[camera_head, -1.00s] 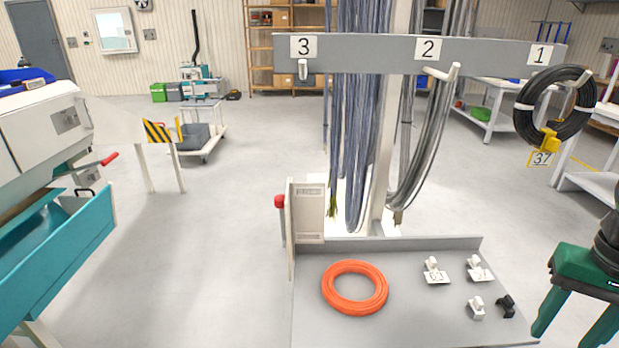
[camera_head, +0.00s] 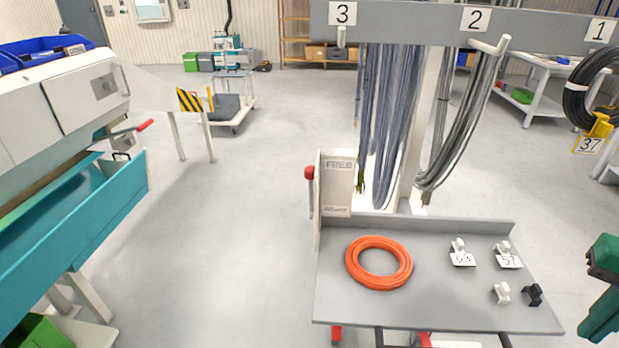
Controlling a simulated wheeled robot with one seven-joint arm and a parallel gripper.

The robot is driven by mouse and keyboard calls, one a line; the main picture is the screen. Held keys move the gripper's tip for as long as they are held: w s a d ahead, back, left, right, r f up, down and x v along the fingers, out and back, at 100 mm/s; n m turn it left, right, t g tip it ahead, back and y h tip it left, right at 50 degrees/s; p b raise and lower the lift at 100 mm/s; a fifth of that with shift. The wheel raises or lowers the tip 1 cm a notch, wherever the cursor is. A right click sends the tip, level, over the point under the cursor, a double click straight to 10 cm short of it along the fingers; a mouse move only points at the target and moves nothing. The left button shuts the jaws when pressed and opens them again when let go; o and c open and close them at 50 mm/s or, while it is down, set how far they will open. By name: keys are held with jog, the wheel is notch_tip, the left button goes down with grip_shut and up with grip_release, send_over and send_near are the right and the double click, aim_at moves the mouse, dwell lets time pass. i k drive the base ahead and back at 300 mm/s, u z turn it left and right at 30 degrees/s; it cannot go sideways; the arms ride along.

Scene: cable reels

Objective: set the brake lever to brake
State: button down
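The brake lever has a red knob (camera_head: 309,172) on a thin grey arm. It is at the left edge of a white panel (camera_head: 338,185) on the grey reel stand. The panel reads "FREE" at the top; the lower word is small and looks like "BRAKE". The knob is up, near the height of "FREE".
An orange cable coil (camera_head: 379,262) and several small clips lie on the grey shelf (camera_head: 440,310). A teal and white machine (camera_head: 70,225) stands left. The floor between is clear.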

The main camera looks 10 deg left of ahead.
aim_at(308, 172)
jog(key=z, duration=1.9)
jog(key=k, duration=1.25)
jog(key=u, duration=1.85)
jog(key=i, duration=0.8)
jog(key=u, duration=0.15)
